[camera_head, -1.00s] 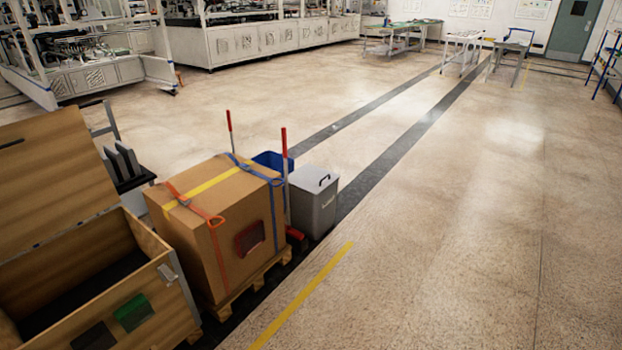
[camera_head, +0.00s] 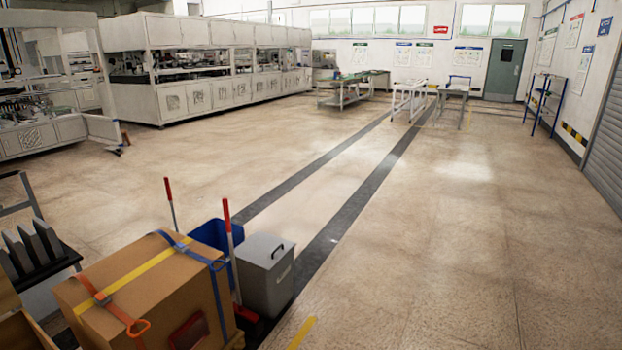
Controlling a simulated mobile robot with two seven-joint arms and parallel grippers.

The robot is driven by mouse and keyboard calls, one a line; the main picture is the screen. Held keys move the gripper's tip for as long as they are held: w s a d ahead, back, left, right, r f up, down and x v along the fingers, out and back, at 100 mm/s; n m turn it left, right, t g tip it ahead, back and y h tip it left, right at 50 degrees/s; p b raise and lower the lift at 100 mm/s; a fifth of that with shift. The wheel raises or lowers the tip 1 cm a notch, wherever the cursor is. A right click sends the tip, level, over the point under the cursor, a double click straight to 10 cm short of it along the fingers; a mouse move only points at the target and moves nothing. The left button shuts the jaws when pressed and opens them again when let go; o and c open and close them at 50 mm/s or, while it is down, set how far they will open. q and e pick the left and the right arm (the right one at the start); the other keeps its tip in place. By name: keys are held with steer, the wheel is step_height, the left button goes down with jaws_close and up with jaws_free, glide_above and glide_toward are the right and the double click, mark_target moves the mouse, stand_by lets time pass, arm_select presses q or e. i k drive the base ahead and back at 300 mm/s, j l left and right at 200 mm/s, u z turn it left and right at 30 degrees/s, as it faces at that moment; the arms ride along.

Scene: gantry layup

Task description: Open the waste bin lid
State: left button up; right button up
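The waste bin (camera_head: 268,284) is a grey box-shaped bin on the floor, at the lower middle left of the head view. Its flat grey lid (camera_head: 262,247) is shut and has a dark handle (camera_head: 278,251) on top. A label on its front is too small to read. Neither of my grippers is in view.
A strapped cardboard box (camera_head: 150,300) stands left of the bin. A blue bucket (camera_head: 210,237) and two red-handled poles (camera_head: 227,222) stand beside the bin. Open floor (camera_head: 430,240) lies to the right. White machine cabinets (camera_head: 220,90) and tables (camera_head: 410,98) stand far back.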

mark_target(262, 250)
steer(key=i+z, duration=0.25)
steer(key=i, duration=1.1)
steer(key=i+u, duration=0.15)
steer(key=i, duration=0.3)
steer(key=i+l+u, duration=0.15)
steer(key=i, duration=0.3)
steer(key=i+l+u, duration=0.15)
steer(key=i, duration=0.25)
steer(key=i+l+u, duration=0.35)
steer(key=i, duration=0.15)
steer(key=i+l+u, duration=0.4)
steer(key=i+j, duration=0.1)
